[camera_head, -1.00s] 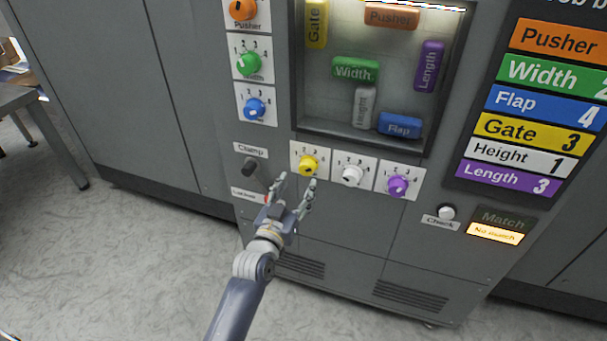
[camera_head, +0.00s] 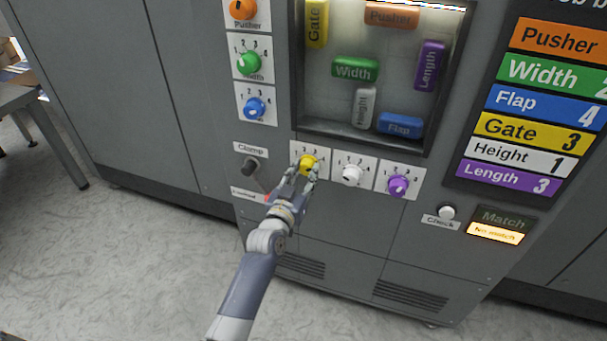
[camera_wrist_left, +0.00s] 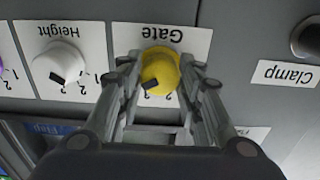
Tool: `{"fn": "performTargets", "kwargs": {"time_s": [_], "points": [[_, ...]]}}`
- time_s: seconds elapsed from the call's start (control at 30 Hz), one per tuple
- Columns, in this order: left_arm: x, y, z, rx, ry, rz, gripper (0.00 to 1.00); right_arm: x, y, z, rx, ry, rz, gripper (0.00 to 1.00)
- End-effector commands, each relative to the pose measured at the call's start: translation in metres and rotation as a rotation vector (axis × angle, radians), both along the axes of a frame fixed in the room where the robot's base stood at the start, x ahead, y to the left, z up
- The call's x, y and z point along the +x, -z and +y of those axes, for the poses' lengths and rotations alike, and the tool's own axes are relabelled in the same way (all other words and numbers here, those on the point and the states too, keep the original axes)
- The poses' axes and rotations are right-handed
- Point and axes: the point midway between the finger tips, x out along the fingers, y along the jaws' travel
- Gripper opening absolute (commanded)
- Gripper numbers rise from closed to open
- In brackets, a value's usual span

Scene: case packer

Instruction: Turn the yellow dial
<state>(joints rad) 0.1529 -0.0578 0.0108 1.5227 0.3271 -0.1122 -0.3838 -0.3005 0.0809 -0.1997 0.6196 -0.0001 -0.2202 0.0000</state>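The yellow dial (camera_head: 308,161) sits on a white numbered plate (camera_head: 323,150) under the machine's window. In the left wrist view the yellow dial (camera_wrist_left: 160,71) appears upside down under the label "Gate", with its black mark toward the lower left. My left gripper (camera_head: 303,172) is at the dial, with one finger on each side. In the left wrist view the fingertips of my left gripper (camera_wrist_left: 160,62) lie close against the dial's sides, and the fingers partly cover the plate's numbers. My right gripper is not in view.
A white dial (camera_head: 351,174) and a purple dial (camera_head: 397,186) are to the right. The black clamp knob (camera_head: 250,165) is close on the left. A check button (camera_head: 446,212) and a lit "No match" display (camera_head: 495,233) are farther right. A sign (camera_head: 535,110) lists "Gate 3".

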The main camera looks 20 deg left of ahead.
Motion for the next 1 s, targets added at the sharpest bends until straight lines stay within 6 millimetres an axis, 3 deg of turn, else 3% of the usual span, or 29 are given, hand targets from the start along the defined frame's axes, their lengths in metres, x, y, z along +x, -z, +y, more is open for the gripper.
{"fn": "performTargets", "kwargs": {"time_s": [0.47,1.0], "points": [[0.0,0.0,0.0,-0.081,0.0,0.005,0.1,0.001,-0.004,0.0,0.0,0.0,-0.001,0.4],[0.0,0.0,-0.001,-0.486,0.0,0.019,0.1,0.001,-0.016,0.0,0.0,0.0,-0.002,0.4]]}}
